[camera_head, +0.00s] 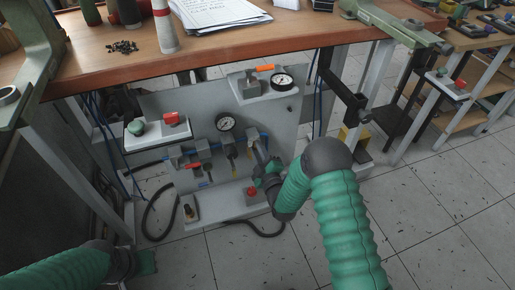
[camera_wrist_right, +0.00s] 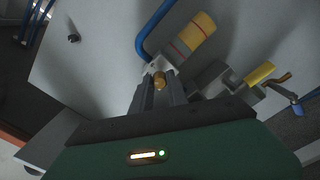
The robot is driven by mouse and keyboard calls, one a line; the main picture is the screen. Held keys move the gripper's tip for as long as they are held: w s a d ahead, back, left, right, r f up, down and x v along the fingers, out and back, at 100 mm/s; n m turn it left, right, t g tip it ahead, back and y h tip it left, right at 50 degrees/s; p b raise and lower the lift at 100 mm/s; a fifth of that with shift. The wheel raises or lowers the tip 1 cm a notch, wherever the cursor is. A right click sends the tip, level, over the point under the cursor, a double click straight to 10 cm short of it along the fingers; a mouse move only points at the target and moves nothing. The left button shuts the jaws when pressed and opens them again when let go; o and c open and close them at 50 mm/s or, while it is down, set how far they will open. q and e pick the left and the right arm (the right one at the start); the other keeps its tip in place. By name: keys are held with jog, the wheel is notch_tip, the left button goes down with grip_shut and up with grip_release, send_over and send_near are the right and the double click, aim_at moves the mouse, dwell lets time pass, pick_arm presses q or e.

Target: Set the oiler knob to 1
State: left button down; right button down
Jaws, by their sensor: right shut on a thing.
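The pneumatic panel (camera_head: 160,102) stands under the workbench in the head view, with a row of grey units, gauges and blue tubes. My right gripper (camera_head: 262,165) reaches the right end of this row and covers part of it. In the right wrist view its fingers (camera_wrist_right: 159,86) are closed around a small brass-coloured knob (camera_wrist_right: 160,79), which looks like the oiler knob. The knob's setting marks cannot be read. A yellow bowl with red lines (camera_wrist_right: 190,36) sits just beyond it. My left gripper (camera_head: 146,262) is low at the left, away from the panel; its fingers are unclear.
A red-handled valve (camera_head: 192,166) and a round gauge (camera_head: 225,123) sit left of my right gripper. A box with a red button (camera_head: 251,193) is below it. An upper gauge (camera_head: 283,81) is on the panel. The workbench (camera_head: 220,48) overhangs above.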

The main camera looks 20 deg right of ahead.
jog(key=n, duration=0.2)
jog(key=n+p, duration=0.1)
jog(key=n, duration=0.2)
jog(key=shift+s+a+f+n, duration=0.1)
jog(key=shift+a+f+n, duration=0.1)
jog(key=shift+n, duration=0.1)
jog(key=n+p, duration=0.1)
jog(key=n, duration=0.2)
jog(key=shift+n, duration=0.4)
jog(key=shift+f, duration=0.1)
jog(key=shift+f+n, duration=0.1)
jog(key=shift+n, duration=0.2)
jog(key=c, duration=1.3)
grip_release()
jog(key=shift+r, duration=0.2)
jog(key=shift+d, duration=0.1)
